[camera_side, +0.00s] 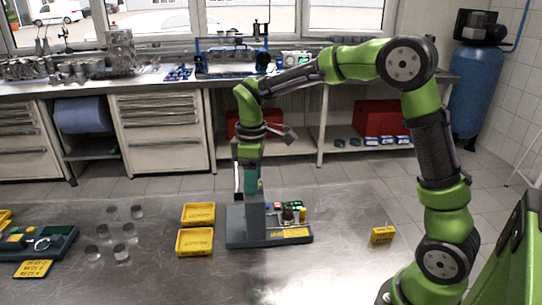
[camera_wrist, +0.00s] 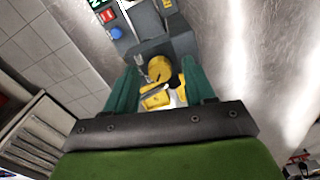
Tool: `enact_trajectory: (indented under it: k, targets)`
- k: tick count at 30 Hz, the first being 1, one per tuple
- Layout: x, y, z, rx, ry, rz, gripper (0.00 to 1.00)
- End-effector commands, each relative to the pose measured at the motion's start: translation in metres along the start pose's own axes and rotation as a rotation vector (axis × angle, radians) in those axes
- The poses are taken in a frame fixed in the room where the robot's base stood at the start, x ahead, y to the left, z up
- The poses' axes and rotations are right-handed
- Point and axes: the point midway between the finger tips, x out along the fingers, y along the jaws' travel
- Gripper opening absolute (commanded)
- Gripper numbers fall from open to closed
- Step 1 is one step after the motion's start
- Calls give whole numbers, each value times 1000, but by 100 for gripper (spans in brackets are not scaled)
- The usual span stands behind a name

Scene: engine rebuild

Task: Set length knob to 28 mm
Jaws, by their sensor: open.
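A grey machine (camera_side: 235,234) stands on the metal bench in the side view, with an upright post and small coloured controls on its base. My gripper (camera_side: 251,190) points down at the top of the post. In the wrist view my gripper (camera_wrist: 159,68) is open, its two teal fingers apart. A yellow round part (camera_wrist: 160,67) of the machine shows between the fingertips; contact cannot be told. A green-lit display (camera_wrist: 97,4) and a blue button (camera_wrist: 116,33) show at the top left. I cannot tell which part is the length knob or read its setting.
Two yellow trays (camera_side: 198,213) lie left of the machine, with several metal cylinders (camera_side: 130,231) farther left. A small yellow block (camera_side: 382,235) lies to the right. Bare bench lies between it and the machine.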

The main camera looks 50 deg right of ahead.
Motion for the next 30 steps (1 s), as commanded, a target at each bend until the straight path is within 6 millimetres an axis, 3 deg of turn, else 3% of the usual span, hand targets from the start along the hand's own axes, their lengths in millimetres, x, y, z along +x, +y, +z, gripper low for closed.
enact_trajectory:
  k: [5,19,24,30]
  targets:
    - [-26,1,-1,1,6,4,54]
    - [-136,0,-1,-1,5,4,54]
    - [-158,0,0,-1,3,3,54]
    - [-166,0,0,-1,1,1,54]
